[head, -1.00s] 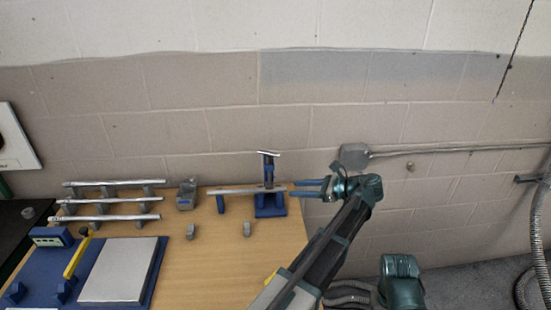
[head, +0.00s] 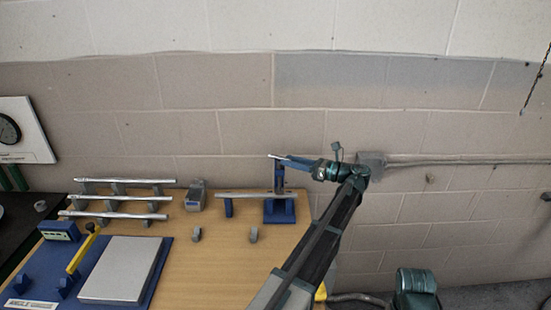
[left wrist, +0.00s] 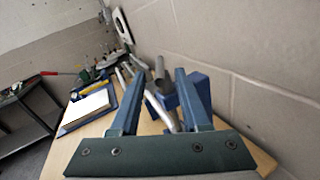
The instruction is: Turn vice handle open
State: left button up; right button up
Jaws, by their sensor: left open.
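The blue vice (head: 280,212) stands at the back right of the wooden bench, with a thin silver handle (head: 275,156) across its top. A pale pipe (head: 245,195) lies level through the vice, with a small blue support under its left part. My left gripper (head: 286,161) is at the handle's height, just at its right end; I cannot tell whether it touches. In the left wrist view my left gripper (left wrist: 160,75) is open, its two blue fingers apart, with the vice (left wrist: 198,88) partly hidden behind the right finger and a pale pipe (left wrist: 158,108) showing between them. My right gripper is not in view.
A rack of several pale pipes (head: 117,198) stands at the back left of the bench. A grey block (head: 195,196) and small grey pieces (head: 254,234) stand nearby. A blue base with a grey plate (head: 122,268) is at front left. The wall is close behind.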

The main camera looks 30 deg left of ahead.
aim_at(275, 157)
pick_arm(q)
jog(key=shift+s+a, duration=0.2)
jog(key=shift+a, duration=1.3)
jog(key=shift+s+a, duration=0.15)
jog(key=shift+a, duration=1.35)
grip_shut()
